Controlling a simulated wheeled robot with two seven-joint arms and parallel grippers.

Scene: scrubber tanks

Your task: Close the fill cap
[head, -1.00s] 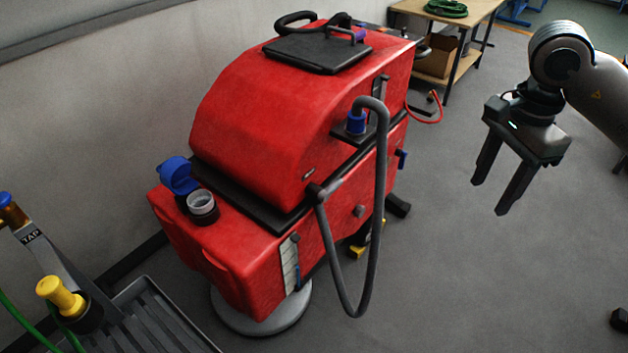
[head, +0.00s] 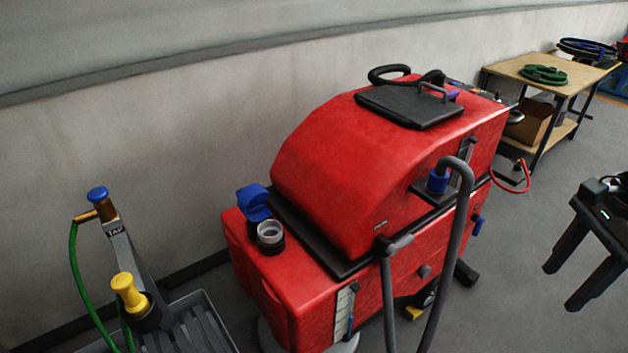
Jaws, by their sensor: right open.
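The blue fill cap (head: 254,203) stands open, tilted up on the wall side of the fill opening (head: 270,234). The opening is a pale ring in a black collar on the front left of the red scrubber tank (head: 350,165). My right gripper (head: 560,287) is at the right edge of the head view, partly cut off. Its two dark fingers are apart with nothing between them. It is well to the right of the machine, far from the cap. My left gripper is not in view.
A grey drain hose (head: 460,230) loops down the machine's right side. At lower left stand a tap post (head: 121,245) with a green hose, a yellow knob (head: 127,292) and a grey ribbed tray (head: 196,325). A wooden table (head: 535,75) is at the back right.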

